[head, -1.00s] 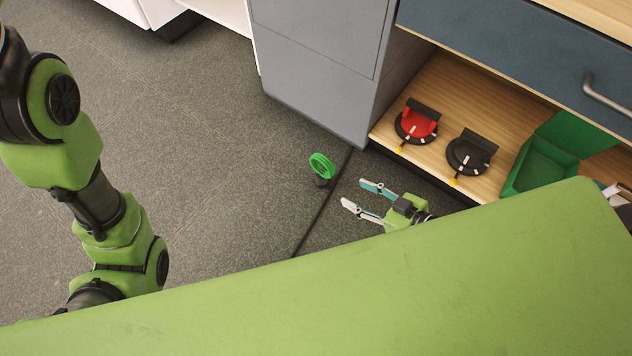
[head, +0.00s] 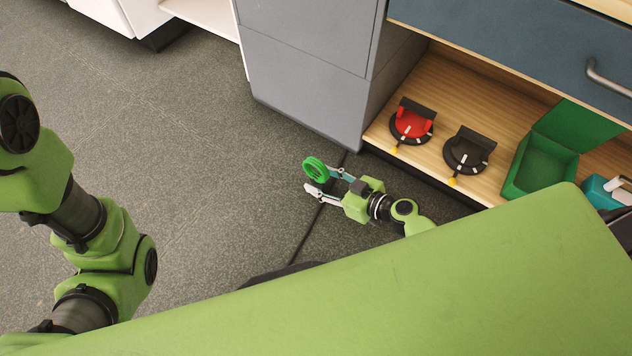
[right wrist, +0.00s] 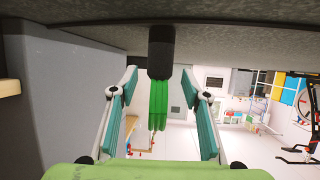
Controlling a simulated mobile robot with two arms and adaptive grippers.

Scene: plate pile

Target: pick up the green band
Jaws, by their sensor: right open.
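My left gripper is not in view; only my left arm shows at the left.
The grey cabinet (head: 305,75) stands just behind the band. A wooden shelf (head: 440,90) at right holds a red-and-black device (head: 411,123), a black device (head: 468,151) and an open green box (head: 540,167). The dark floor (head: 190,130) to the left is clear.

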